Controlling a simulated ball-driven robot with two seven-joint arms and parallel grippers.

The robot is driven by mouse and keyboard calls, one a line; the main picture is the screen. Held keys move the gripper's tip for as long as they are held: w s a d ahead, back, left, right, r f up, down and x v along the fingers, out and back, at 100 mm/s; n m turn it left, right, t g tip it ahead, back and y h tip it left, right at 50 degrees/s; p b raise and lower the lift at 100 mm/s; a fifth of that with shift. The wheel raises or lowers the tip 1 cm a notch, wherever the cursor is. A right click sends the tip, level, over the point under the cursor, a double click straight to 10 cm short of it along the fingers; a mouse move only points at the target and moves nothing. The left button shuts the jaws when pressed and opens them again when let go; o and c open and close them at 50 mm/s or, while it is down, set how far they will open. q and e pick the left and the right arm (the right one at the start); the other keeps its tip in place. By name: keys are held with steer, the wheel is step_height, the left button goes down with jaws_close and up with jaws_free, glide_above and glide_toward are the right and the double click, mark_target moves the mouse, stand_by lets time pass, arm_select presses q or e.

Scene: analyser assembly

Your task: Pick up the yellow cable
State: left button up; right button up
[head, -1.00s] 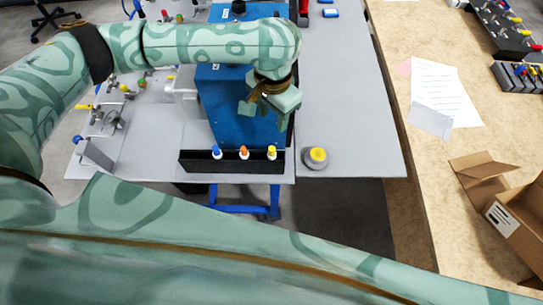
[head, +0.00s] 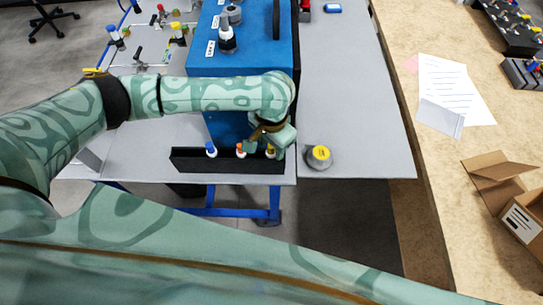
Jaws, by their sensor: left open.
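A black holder (head: 225,165) at the front edge of the grey table carries a blue-topped cable end (head: 211,149), an orange-topped one (head: 240,151) and the yellow cable (head: 271,152) at its right end. Each has a white body. My left gripper (head: 266,146) is open and points down at the yellow cable. Its fingers appear on either side of the yellow cable's top and partly hide it. I cannot tell whether they touch it. My right gripper is not in view.
A blue analyser box (head: 240,60) stands behind my left arm. A grey round piece with a yellow top (head: 319,157) sits right of the holder. The grey table (head: 350,100) is clear behind it. An open cardboard box (head: 505,190) lies at the right.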

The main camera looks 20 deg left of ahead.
arm_select(q)
jaws_close()
step_height(320, 180, up, 25)
steer(key=p, duration=1.8)
steer(key=shift+p, duration=0.4)
